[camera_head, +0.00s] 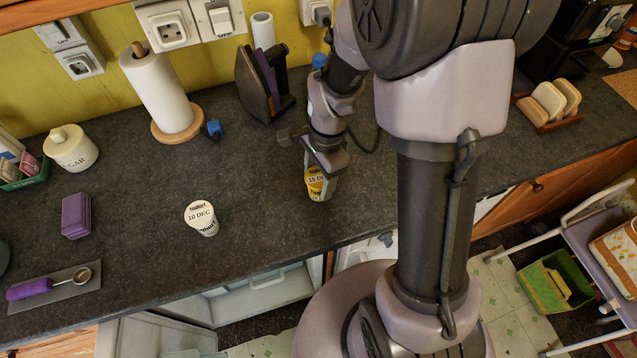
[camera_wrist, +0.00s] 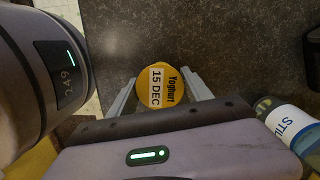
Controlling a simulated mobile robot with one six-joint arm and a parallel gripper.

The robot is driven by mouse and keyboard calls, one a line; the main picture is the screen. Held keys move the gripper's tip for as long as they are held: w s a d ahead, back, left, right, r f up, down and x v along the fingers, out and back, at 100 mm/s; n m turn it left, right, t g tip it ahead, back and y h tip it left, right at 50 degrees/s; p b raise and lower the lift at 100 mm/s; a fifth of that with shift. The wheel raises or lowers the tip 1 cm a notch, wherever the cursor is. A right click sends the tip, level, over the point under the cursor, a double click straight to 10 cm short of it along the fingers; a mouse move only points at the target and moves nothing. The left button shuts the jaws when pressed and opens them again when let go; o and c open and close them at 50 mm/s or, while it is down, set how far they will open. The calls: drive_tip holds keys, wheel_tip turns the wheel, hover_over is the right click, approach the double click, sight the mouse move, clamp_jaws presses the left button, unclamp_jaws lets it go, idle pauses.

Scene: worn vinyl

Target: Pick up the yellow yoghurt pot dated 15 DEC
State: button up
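The yellow yoghurt pot (camera_head: 316,185) has a yellow lid with a label reading 15 DEC. It stands upright on the dark worktop below my gripper, and its lid (camera_wrist: 162,86) faces the camera in the wrist view. My gripper (camera_head: 325,170) points down at it, with one finger on each side of the pot; the fingers also show in the wrist view (camera_wrist: 161,90). The fingertips are very near the pot's sides, but I cannot tell whether they press on it. A white yoghurt pot (camera_head: 201,217) dated 10 DEC stands apart to the left.
A paper towel roll (camera_head: 159,92), a blue plug (camera_head: 214,129) and an iron (camera_head: 263,82) are behind to the left. A bottle (camera_wrist: 289,124) is close beside my gripper in the wrist view. A toast rack (camera_head: 549,104) stands at right. Bare worktop lies between the two pots.

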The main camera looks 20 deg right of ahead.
drive_tip(key=c, duration=1)
drive_tip(key=shift+r, duration=0.1)
